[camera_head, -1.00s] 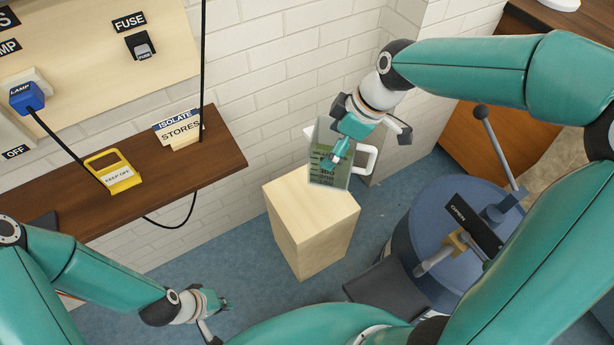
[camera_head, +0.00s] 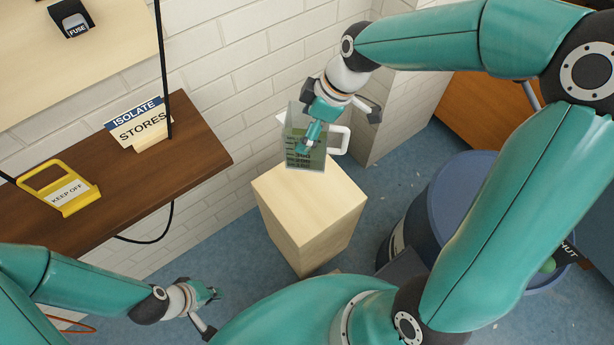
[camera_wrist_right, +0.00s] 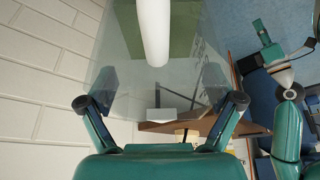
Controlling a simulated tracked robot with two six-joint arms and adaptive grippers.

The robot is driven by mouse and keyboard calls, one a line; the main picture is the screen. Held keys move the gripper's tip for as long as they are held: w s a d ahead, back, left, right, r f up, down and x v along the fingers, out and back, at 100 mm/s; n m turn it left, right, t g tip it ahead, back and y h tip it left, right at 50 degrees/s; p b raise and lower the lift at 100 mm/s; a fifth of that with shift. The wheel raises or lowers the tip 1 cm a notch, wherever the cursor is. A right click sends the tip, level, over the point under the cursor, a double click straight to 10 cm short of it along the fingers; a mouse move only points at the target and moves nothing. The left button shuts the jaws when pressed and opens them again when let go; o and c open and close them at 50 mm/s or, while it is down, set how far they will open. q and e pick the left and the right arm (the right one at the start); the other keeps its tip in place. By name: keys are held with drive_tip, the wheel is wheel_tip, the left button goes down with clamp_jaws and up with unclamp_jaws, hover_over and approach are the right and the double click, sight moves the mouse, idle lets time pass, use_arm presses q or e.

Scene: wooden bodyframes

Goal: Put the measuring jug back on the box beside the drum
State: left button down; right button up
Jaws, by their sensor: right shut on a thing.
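The measuring jug (camera_head: 305,161) is a grey-green see-through vessel with dark markings and a white handle at its right. My right gripper (camera_head: 313,132) is shut on it and holds it roughly upright over the back part of the pale wooden box (camera_head: 290,205). I cannot tell whether its base touches the box top. In the right wrist view the jug (camera_wrist_right: 185,90) fills the space between my fingers, with its white handle on top. The blue drum (camera_head: 455,195) stands right of the box, partly hidden by my right arm. My left gripper (camera_head: 213,312) is open and empty at lower left.
A brown shelf (camera_head: 190,165) at left carries a yellow KEEP OFF piece (camera_head: 62,190) and an ISOLATE/STORES sign (camera_head: 140,125). A white brick wall (camera_head: 225,85) is close behind the jug. The front of the box top is clear.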

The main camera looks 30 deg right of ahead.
sight(329, 149)
wheel_tip(329, 149, down, 17)
drive_tip(key=b, duration=0.3)
drive_tip(key=shift+f, duration=0.2)
drive_tip(key=shift+d, duration=0.1)
drive_tip(key=o, duration=1.3)
drive_tip(key=shift+c, duration=0.2)
drive_tip(key=p+v, duration=0.1)
drive_tip(key=v, duration=1.1)
drive_tip(key=shift+s+p, duration=0.1)
drive_tip(key=shift+p, duration=0.3)
